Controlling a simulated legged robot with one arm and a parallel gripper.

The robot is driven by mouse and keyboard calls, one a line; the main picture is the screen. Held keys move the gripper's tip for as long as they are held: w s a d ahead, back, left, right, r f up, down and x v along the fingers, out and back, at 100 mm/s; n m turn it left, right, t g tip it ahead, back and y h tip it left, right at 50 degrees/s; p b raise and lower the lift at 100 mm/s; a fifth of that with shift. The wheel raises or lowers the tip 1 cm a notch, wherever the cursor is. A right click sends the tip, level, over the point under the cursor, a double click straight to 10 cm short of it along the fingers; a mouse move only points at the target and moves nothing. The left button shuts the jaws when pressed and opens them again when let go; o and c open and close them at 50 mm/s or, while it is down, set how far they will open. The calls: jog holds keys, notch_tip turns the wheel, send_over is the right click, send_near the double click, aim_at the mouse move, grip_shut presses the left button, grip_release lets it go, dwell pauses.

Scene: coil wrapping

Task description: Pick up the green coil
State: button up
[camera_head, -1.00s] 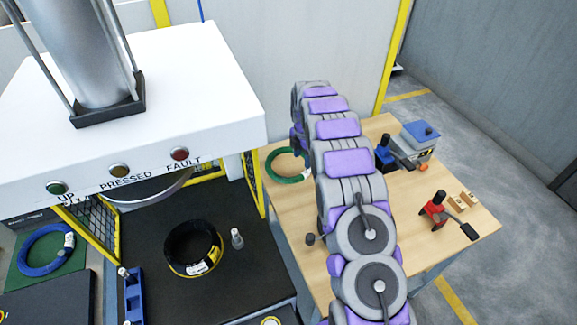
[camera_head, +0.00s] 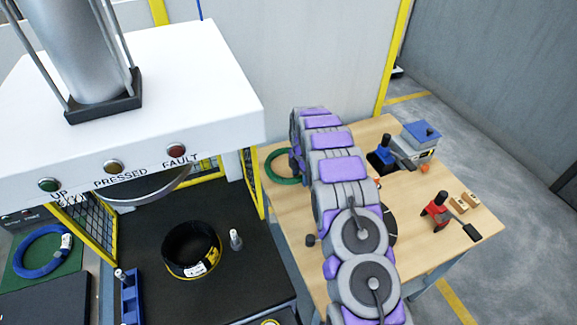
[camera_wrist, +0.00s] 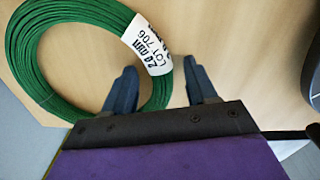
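The green coil (camera_head: 283,167) lies flat on the wooden table (camera_head: 405,205), near its left back corner. In the head view my arm partly hides the coil's right side. In the wrist view the green coil (camera_wrist: 80,50) fills the upper left, with a white label reading 2.0 mm, LOT 706. My gripper (camera_wrist: 160,82) is open, its two dark fingers apart. The left finger overlaps the coil's ring opening in the picture, and the right finger is outside the ring, right of the label. Nothing is between the fingers except a stretch of coil and label beyond. Contact cannot be told.
A black coil (camera_head: 191,249) stands on the dark press bed left of the table, beside a small bottle (camera_head: 236,240). A blue coil (camera_head: 42,251) is at far left. Red (camera_head: 438,210) and blue tools (camera_head: 384,152) sit on the table's right part.

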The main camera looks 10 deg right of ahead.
grip_shut()
dwell(0.3)
dwell(0.5)
